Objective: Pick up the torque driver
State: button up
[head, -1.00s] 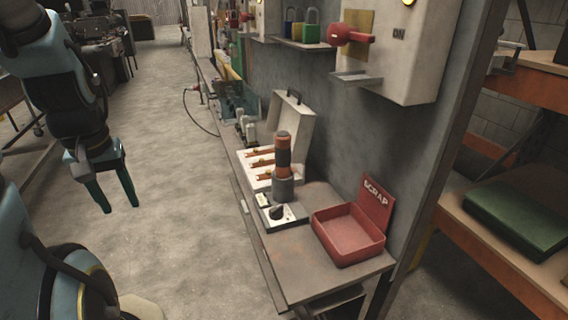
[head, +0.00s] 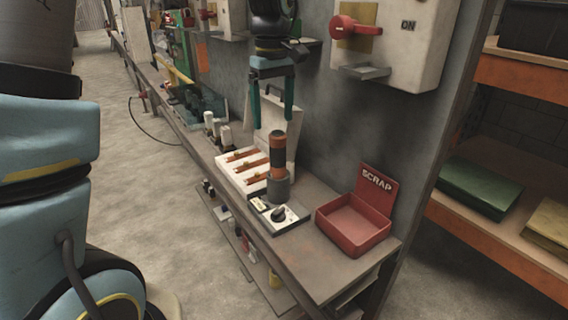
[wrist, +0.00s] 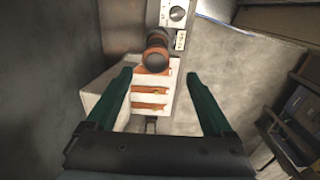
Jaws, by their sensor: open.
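The torque driver (head: 278,152), with an orange and black grip, stands upright in a grey holder (head: 278,188) on a small base with a dial (head: 280,214), on the bench. In the wrist view the driver (wrist: 156,54) is seen nearly end-on, just beyond the fingertips and a little left of the middle between them. My gripper (head: 271,112) points down with its green fingers open and empty, above the driver in the head view. In the wrist view both fingers of my gripper (wrist: 158,75) are spread apart. The driver's lower end is hidden in the holder.
A red scrap bin (head: 352,222) stands to the right. A grey wall panel with a switch box (head: 400,40) rises close behind the bench.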

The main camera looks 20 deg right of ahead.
aim_at(279, 133)
jog(key=shift+s+d+f, duration=0.15)
jog(key=shift+s+d, duration=0.05)
jog(key=shift+d, duration=0.25)
notch_tip(279, 133, down, 4)
jog(key=shift+f+p, duration=0.25)
jog(key=shift+p, duration=0.2)
jog(key=shift+a+f+p, duration=0.1)
jog(key=shift+f+p, duration=0.9)
jog(key=shift+f, duration=1.9)
grip_shut()
